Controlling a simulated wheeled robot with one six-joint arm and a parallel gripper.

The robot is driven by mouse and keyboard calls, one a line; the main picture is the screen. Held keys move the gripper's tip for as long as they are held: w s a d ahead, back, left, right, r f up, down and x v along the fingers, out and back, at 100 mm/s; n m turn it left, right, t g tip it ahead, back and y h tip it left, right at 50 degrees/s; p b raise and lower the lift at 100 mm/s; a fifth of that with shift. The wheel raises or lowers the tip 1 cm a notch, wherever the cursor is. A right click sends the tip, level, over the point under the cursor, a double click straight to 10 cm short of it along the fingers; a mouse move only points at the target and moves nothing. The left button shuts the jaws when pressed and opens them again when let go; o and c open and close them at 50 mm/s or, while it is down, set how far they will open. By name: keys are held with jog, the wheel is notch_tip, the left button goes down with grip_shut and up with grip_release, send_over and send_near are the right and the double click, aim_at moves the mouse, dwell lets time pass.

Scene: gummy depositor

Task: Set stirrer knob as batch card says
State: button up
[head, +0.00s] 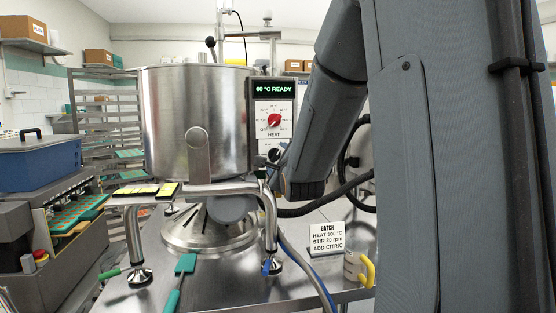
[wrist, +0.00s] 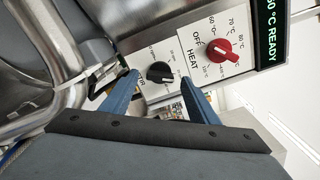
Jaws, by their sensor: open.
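The black stirrer knob (wrist: 160,72) sits on the white control panel below the red HEAT knob (wrist: 222,50). My gripper (wrist: 160,79) is open, with one blue finger on each side of the black knob in the wrist view; I cannot tell whether they touch it. In the head view the black knob (head: 273,155) is partly hidden by my arm, and its setting is too small to read. The batch card (head: 327,238) reads HEAT 100 °C, STIR 20 rpm, ADD CITRIC. The display (head: 273,88) reads 60 °C READY.
The steel kettle (head: 170,120) stands left of the panel on a bent-tube frame (head: 225,188), which runs close to my gripper. A green spatula (head: 184,265) and a yellow-handled jug (head: 358,268) are on the steel table (head: 220,290). A blue box (head: 38,165) is at left.

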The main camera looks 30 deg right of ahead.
jog(key=b+v, duration=0.1)
jog(key=v, duration=0.5)
jog(key=shift+s, duration=0.35)
